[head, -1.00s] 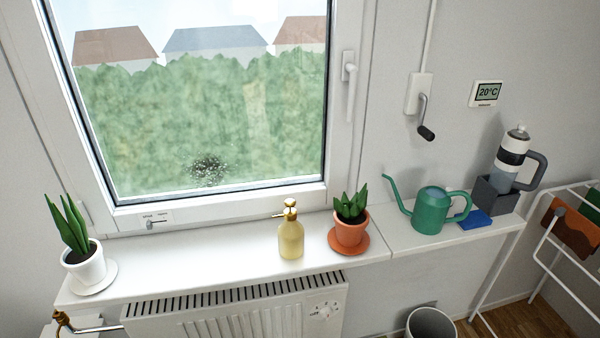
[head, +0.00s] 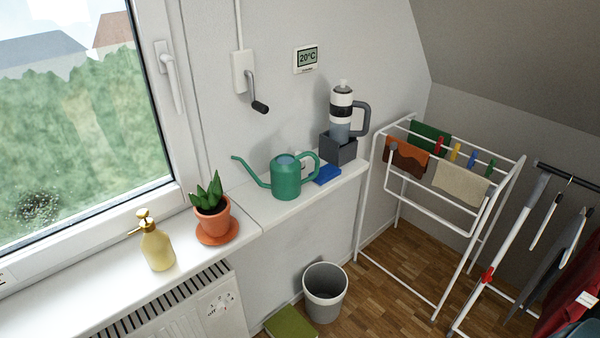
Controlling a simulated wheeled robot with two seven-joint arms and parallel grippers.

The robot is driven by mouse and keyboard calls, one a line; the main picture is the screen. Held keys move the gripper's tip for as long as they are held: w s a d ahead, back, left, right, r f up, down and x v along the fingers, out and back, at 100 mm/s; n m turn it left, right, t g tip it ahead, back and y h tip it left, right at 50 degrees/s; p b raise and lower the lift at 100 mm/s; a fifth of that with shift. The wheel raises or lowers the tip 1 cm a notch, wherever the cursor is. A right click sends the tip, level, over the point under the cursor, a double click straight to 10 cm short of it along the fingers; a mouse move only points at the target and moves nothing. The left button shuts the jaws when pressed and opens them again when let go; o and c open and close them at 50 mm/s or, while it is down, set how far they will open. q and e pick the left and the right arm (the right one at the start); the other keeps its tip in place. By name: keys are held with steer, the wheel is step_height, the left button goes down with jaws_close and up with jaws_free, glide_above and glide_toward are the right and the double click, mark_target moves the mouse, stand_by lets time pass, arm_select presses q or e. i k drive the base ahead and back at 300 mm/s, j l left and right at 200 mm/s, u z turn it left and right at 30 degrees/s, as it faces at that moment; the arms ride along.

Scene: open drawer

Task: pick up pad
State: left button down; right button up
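A small flat blue pad (head: 328,175) lies on the white sill, just right of the green watering can (head: 287,180) and in front of the dark grey holder (head: 340,148). The can hides part of its left side. A flat olive-green thing (head: 292,323) lies on the floor below, cut off by the bottom edge; I cannot tell what it is. Neither of my grippers shows in the head view.
A potted plant (head: 211,211) and a yellow soap bottle (head: 157,246) stand left along the sill. A bottle with a handle (head: 342,112) sits in the holder. A bin (head: 325,292) stands below. A drying rack (head: 440,235) stands right, with wooden floor between.

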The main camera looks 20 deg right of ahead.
mark_target(328, 172)
steer(key=i+l, duration=0.35)
steer(key=l, duration=0.15)
steer(key=i+l+z, duration=0.1)
steer(key=i+l, duration=0.25)
steer(key=l, duration=0.1)
